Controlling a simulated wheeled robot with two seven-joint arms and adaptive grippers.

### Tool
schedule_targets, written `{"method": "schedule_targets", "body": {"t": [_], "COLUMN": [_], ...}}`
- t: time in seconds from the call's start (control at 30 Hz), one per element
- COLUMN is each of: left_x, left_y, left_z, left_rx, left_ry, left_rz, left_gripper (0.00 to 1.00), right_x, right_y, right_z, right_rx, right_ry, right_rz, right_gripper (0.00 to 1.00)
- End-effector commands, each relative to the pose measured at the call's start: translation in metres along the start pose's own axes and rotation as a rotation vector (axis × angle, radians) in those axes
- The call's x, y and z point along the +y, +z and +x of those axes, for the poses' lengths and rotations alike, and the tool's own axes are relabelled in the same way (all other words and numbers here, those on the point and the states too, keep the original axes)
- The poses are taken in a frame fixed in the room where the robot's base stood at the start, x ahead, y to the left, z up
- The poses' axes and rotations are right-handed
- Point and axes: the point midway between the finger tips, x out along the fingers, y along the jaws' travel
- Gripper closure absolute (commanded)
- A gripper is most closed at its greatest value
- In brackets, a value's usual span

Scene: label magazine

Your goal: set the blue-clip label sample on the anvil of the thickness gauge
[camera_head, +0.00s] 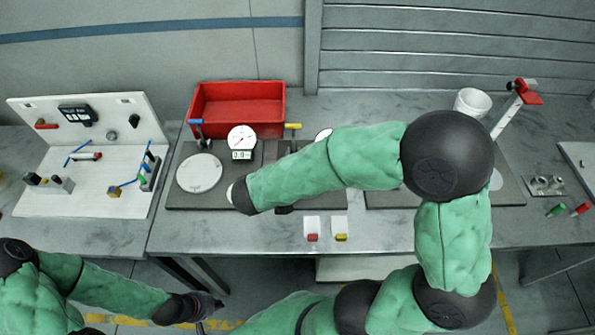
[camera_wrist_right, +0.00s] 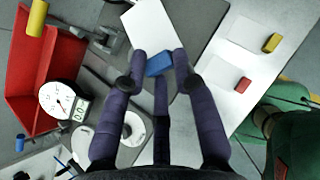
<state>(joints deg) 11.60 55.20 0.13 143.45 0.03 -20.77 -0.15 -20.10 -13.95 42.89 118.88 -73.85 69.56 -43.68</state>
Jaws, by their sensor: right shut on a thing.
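My right gripper (camera_wrist_right: 159,72) is shut on the blue clip (camera_wrist_right: 157,65) in the wrist view. A white label sheet (camera_wrist_right: 158,30) extends from the clip beyond the fingertips. In the head view my right arm hides this gripper and the sample. A gauge with a round white dial (camera_head: 242,138) and small display stands in front of the red bin; its dial also shows in the wrist view (camera_wrist_right: 58,101). The anvil cannot be made out clearly. The held sheet is apart from the dial. My left gripper (camera_head: 200,307) is low at the left, over the floor; its jaws are unclear.
A red bin (camera_head: 237,105) stands behind the gauge. A white disc (camera_head: 199,173) lies left of it. Samples with a red clip (camera_head: 313,237) and yellow clip (camera_head: 341,237) lie at the front edge. A white cup (camera_head: 472,103) is at back right. The front-left table strip is clear.

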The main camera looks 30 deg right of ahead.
Motion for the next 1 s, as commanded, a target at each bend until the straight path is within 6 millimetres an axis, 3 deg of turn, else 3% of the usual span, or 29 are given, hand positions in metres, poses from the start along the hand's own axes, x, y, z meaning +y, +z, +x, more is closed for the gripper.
{"method": "schedule_targets", "body": {"t": [0.1,0.27,0.7,1.0], "left_x": [0.003,0.003,-0.003,-0.007], "left_y": [0.0,0.0,0.0,-0.001], "left_z": [-0.008,-0.007,0.009,0.019], "left_rx": [0.0,0.0,0.0,0.0], "left_ry": [0.0,0.0,0.0,0.0], "left_rz": [-0.001,-0.001,0.0,0.0], "left_gripper": [1.0,1.0,1.0,1.0], "right_x": [-0.029,-0.035,0.049,0.081], "right_y": [0.005,0.004,-0.009,-0.03], "right_z": [-0.008,-0.006,0.042,0.077], "right_rx": [-0.001,0.0,0.001,0.0], "right_ry": [-0.085,-0.13,-0.131,-0.128], "right_rz": [0.083,0.125,0.124,0.125], "right_gripper": [0.92,0.92,0.92,0.92]}}
